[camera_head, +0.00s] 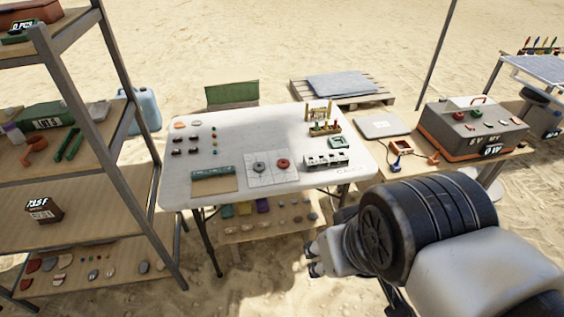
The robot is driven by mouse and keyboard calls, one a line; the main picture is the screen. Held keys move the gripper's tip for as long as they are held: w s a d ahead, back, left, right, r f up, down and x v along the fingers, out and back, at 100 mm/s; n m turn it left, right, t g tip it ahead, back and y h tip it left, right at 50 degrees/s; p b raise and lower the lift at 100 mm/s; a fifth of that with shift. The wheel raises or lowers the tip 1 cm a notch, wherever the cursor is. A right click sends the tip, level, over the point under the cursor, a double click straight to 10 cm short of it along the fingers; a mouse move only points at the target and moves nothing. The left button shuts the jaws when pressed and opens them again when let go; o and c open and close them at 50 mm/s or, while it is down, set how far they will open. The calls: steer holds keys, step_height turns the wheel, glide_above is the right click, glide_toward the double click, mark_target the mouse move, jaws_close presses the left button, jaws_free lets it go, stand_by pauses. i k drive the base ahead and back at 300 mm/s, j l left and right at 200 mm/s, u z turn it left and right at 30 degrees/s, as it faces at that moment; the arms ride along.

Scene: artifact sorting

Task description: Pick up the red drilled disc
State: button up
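The red drilled disc (283,163) lies on the right part of a pale gridded mat (262,178) on the white table (310,188). It is a small ring with a dark hole. A grey ring-shaped disc (259,167) lies just left of it on the same mat. My gripper (314,262) is off the table's front edge, below and right of the disc, well apart from it. It is seen small and from behind, and its fingers look empty; I cannot tell how far apart they are.
A green-and-tan board (213,182) lies left of the mat, and a white box with dark openings (326,161) stands right of it. Small artifacts sit in rows behind. A metal shelf (135,150) stands at left; a second table with a large case (470,130) is at right.

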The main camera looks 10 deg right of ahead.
mark_target(283, 164)
steer(key=i+j, duration=0.1)
steer(key=i, duration=0.4)
steer(key=i+j, duration=0.15)
steer(key=i, duration=0.4)
steer(key=i+j+z, duration=0.1)
steer(key=i, duration=0.4)
